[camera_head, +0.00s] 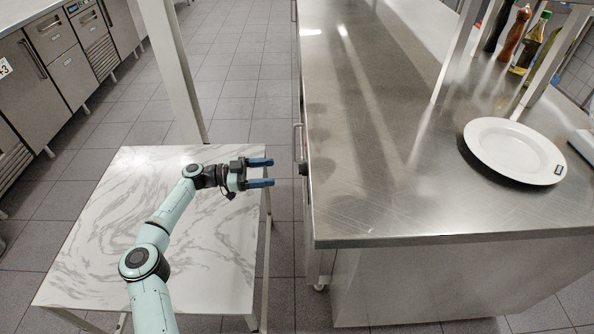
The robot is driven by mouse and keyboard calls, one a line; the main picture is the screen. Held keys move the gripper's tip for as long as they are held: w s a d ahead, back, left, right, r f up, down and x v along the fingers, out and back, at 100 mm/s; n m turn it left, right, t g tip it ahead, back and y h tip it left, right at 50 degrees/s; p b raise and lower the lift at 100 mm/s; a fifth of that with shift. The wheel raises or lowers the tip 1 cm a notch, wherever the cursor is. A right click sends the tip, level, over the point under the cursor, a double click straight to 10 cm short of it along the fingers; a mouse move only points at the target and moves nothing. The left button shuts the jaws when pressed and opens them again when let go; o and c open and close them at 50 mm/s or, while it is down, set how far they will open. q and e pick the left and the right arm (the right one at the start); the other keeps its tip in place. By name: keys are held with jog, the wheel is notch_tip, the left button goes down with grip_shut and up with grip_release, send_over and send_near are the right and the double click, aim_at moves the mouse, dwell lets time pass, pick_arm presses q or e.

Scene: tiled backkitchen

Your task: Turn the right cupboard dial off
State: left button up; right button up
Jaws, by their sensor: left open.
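My left gripper (268,173) is open and empty above the right edge of the marble-topped table, its two blue fingers pointing right. A small dark knob-like part (303,168) shows on the left side of the steel counter, a short way right of my fingertips and apart from them. It may be the cupboard dial, but it is seen edge-on, so its setting cannot be read. My right gripper is not in view.
The marble-topped table (100,240) stands under my left arm. A handle (297,140) juts from the side of the steel counter (390,200). A white plate (490,150) and bottles are on the counter. A tiled floor gap separates table and counter.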

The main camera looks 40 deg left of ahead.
aim_at(304, 169)
pick_arm(q)
jog(key=x, duration=0.9)
jog(key=shift+f, duration=0.1)
jog(key=c, duration=1)
